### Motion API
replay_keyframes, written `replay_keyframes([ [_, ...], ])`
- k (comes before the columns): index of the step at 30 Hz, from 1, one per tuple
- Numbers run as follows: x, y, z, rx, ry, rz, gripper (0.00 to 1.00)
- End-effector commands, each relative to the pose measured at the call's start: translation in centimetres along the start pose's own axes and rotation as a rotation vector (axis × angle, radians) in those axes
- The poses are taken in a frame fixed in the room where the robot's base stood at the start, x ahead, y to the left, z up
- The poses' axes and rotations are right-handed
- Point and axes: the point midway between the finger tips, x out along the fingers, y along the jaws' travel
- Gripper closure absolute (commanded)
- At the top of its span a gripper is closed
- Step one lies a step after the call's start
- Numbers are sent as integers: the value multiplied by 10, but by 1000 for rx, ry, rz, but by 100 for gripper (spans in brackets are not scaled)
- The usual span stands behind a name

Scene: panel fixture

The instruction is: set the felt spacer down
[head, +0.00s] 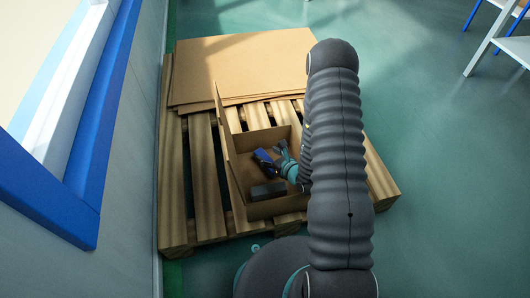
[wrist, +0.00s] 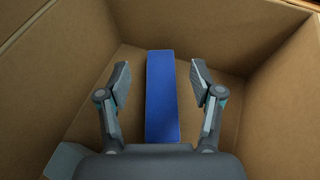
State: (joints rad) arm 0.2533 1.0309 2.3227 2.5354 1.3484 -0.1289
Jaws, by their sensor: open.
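A flat blue strip (head: 264,159), which I take to be the felt spacer, is inside an open cardboard box (head: 230,158). In the wrist view the strip (wrist: 162,95) appears to lie on the box floor, its far end near the far wall. My gripper (head: 278,155) is inside the box. In the wrist view the fingers (wrist: 161,82) are spread wide, one on each side of the strip, with a clear gap to both edges.
A dark grey block (head: 268,191) lies in the front part of the box; a grey corner (wrist: 62,162) shows at lower left in the wrist view. The box stands on a slatted wooden pallet (head: 203,170). Flat cardboard sheets (head: 240,65) lie behind it. A blue-framed wall panel (head: 95,130) rises at left.

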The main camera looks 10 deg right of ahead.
Motion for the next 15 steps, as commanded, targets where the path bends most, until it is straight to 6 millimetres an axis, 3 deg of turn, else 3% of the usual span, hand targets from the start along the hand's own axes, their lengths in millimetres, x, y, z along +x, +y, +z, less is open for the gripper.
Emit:
replay_keyframes([
  [6, -33, -1, 0, 0, 0, -2, 34],
  [15, -45, 0, 0, -1, -2, 0, 34],
])
